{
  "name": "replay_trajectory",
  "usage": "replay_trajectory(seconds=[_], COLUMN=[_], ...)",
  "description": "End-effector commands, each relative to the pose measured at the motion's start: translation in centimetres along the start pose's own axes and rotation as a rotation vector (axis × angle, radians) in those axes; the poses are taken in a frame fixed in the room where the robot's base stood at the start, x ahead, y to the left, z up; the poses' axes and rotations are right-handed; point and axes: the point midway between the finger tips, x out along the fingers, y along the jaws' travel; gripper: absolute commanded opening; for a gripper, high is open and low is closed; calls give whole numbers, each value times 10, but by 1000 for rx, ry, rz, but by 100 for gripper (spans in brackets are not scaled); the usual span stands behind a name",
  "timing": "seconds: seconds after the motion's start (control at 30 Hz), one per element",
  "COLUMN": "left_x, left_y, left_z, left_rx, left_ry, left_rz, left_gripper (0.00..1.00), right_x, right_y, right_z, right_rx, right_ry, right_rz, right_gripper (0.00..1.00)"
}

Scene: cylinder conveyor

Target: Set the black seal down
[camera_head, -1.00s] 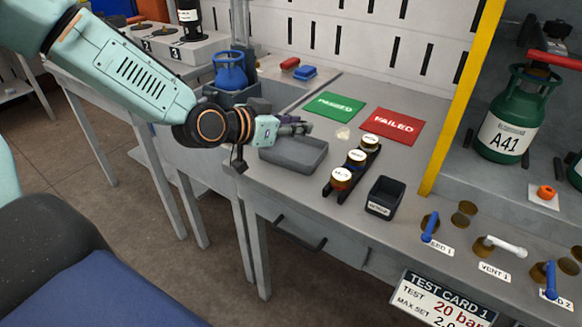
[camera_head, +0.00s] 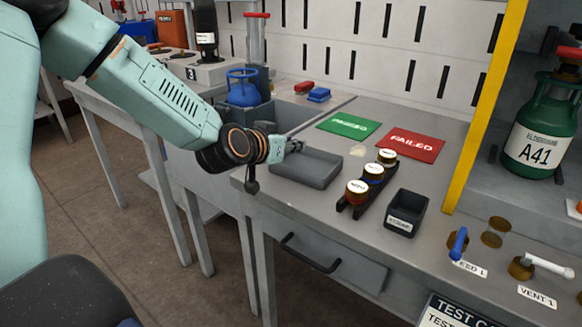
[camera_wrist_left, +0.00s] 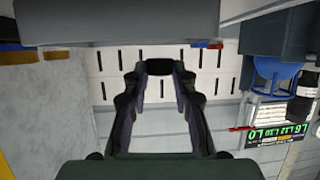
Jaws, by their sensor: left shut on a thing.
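My left gripper (camera_head: 296,146) is at the back left edge of the shallow grey tray (camera_head: 320,180), which lies on the bench. In the left wrist view its two dark fingers (camera_wrist_left: 162,70) close at their tips on a small dark piece (camera_wrist_left: 163,66), which fits the black seal. The seal cannot be made out in the head view. The head view does not show clearly how high the fingers are above the tray. My right gripper is not in view.
Behind are the green PASSED mat (camera_head: 350,125) and red FAILED mat (camera_head: 411,145). A blue gas cylinder (camera_head: 243,92) stands at the back left.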

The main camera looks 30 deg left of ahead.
Motion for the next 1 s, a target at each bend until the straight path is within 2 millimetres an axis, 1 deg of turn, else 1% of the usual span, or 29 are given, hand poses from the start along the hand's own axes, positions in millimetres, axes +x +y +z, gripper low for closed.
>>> replay_trajectory(seconds=[0.2,0.3,0.37,0.6,1.0], left_x=[12,16,17,16,20], left_y=[0,0,1,1,1], left_z=[31,42,44,42,54], left_rx=[2,1,1,0,0], left_ry=[-3,-2,-2,-1,-5], left_rz=[1,1,1,1,2], left_gripper=[14,14,14,14,14], right_x=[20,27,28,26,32], right_y=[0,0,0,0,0], right_z=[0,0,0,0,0], right_rx=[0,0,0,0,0], right_ry=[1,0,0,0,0], right_rz=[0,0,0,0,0], right_gripper=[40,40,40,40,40])
